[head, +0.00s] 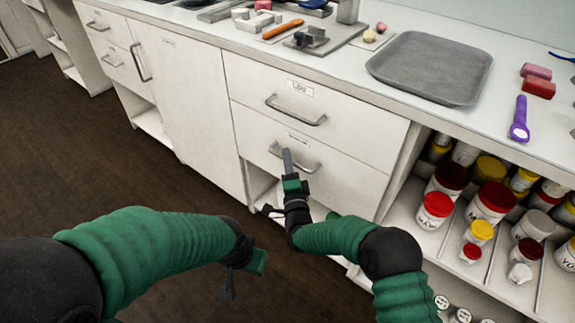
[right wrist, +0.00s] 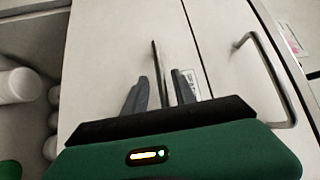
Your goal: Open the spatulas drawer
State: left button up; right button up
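Two white drawers sit one above the other in the head view. The upper drawer (head: 262,92) has a bar handle (head: 296,112) and a small label I cannot read for sure. The lower drawer (head: 345,178) has a similar handle (head: 312,165) and a label (head: 298,141) too small to read. Both drawers look closed. My right gripper (head: 288,160) is at the lower handle. In the right wrist view its fingers (right wrist: 160,85) are apart, with the handle bar (right wrist: 157,62) between them. My left gripper (head: 243,278) hangs low over the floor, away from the drawers; its finger opening is unclear.
A counter above holds a grey tray (head: 430,68), a purple utensil (head: 519,120) and red blocks. Right of the drawers, open shelves hold several lidded jars (head: 434,209). A cupboard door (head: 190,110) stands left. The brown floor (head: 60,150) in front is clear.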

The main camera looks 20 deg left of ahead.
jog(key=shift+w+a, duration=0.15)
jog(key=shift+w, duration=0.05)
grip_shut()
jog(key=shift+f, duration=0.15)
dwell(1.2)
